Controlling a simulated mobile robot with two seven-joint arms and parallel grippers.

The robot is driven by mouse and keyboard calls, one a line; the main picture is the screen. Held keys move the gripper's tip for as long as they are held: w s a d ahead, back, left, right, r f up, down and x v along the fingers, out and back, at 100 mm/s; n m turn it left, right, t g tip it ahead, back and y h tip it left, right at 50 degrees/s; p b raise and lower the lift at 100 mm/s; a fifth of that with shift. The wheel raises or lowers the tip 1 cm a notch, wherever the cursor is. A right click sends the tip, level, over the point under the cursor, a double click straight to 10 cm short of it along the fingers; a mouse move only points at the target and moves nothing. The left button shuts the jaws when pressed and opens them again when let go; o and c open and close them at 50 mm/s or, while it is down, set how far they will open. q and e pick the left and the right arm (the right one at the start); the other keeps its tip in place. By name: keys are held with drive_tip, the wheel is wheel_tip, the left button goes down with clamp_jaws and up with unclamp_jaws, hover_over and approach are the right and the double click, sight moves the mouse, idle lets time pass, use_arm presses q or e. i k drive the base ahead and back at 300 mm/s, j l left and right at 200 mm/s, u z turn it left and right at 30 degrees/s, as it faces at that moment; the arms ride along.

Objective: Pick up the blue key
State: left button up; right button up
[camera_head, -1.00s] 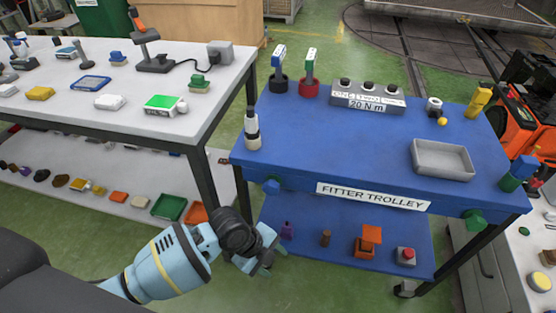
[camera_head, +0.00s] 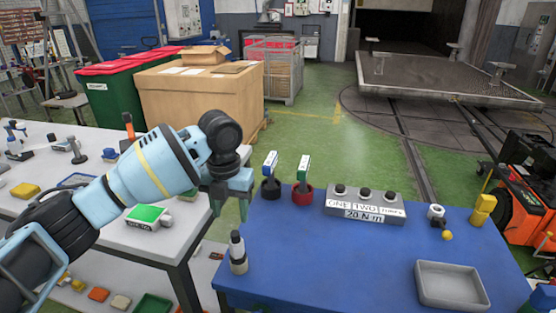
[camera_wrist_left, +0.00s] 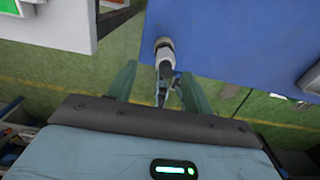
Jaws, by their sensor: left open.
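The blue key (camera_head: 270,162), with a blue and white upper part, stands upright in a black round holder (camera_head: 270,188) at the trolley's far left corner. My left gripper (camera_head: 238,190) is raised to the left of it, apart from it and empty. In the left wrist view the two fingers (camera_wrist_left: 155,88) are spread. A black and white bottle-like thing (camera_wrist_left: 164,52) shows between and beyond them. I cannot make out the blue key for sure in that view. My right gripper is not in view.
A green key (camera_head: 304,168) stands in a red holder (camera_head: 302,196) just right of the blue one. A dark and white bottle (camera_head: 238,254) stands near the blue trolley's (camera_head: 320,262) left edge. A grey labelled box (camera_head: 365,205) and a grey tray (camera_head: 450,286) are farther right.

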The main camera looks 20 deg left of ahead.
sight(269, 165)
drive_tip(key=i, duration=1)
